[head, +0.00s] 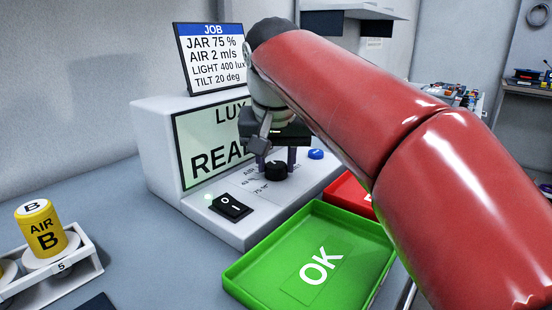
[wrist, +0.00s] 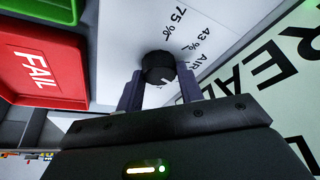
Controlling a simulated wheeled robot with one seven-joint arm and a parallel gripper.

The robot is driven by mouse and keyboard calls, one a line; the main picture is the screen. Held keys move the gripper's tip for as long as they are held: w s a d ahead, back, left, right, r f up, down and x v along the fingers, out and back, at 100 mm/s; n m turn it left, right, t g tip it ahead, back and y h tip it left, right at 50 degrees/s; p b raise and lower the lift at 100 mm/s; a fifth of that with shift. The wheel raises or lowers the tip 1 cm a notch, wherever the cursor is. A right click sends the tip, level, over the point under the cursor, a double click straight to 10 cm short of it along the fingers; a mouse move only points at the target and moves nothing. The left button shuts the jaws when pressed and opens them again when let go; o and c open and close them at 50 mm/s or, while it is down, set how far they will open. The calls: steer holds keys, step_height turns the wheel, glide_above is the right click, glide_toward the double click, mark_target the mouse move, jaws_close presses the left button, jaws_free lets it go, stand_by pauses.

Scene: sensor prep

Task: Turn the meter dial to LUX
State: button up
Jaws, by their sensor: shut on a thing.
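The meter (head: 165,120) is a pale box with a large screen (head: 192,136) on its slanted front. The screen reads LUX, and below it a word starting READ, cut off by my arm. The black round dial (head: 276,171) sits on the meter's top deck. My gripper (head: 278,162) points down with a finger on each side of the dial and is shut on it. In the wrist view the dial (wrist: 157,66) stands between the finger ends, its white mark towards the lower right. The labels 75 %, 43 % and AIR show beside it; other labels are hidden.
A black rocker switch (head: 231,206) with a green light and a blue button (head: 316,154) flank the dial. A green OK tray (head: 240,282) and a red FAIL tray (head: 350,190) lie in front. A yellow AIR B jar (head: 42,230) stands left. A job sign (head: 210,60) stands behind.

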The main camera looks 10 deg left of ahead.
mark_target(275, 186)
steer(key=o, duration=1)
steer(key=v, duration=0.7)
steer(key=shift+s+r+p, duration=0.2)
steer(key=shift+r+p, duration=0.15)
steer(key=shift+p, duration=0.05)
